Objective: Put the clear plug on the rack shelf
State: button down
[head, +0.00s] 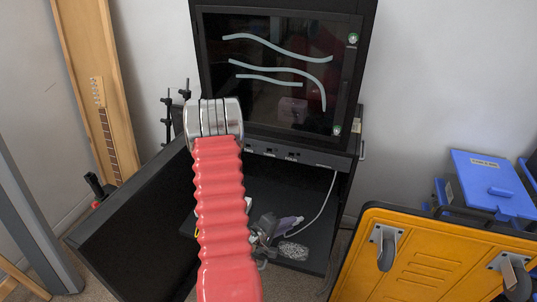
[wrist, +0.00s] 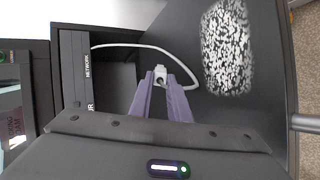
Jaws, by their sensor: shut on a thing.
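The clear plug (wrist: 160,74) is a small, pale, see-through piece at the end of a white cable. In the wrist view it sits between the tips of my gripper's purple fingers (wrist: 161,80), which are shut on it. In the head view my gripper (head: 295,222) is low inside the black rack, over the rack shelf (head: 315,262); the plug is too small to make out there. The dark shelf also shows in the wrist view (wrist: 185,20). I cannot tell whether the plug touches the shelf.
The white cable (head: 329,190) loops from the rack's upper part toward my gripper. A black-and-white speckled oval (wrist: 228,48) lies on the shelf beside my gripper. An open black door (head: 130,240) stands left; a yellow cart (head: 430,265) and blue boxes (head: 490,187) stand right.

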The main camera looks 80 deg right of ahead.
jog(key=shift+f, duration=0.3)
jog(key=c, duration=2)
grip_release()
jog(key=shift+o, duration=0.7)
jog(key=o, duration=0.4)
jog(key=shift+v, duration=4)
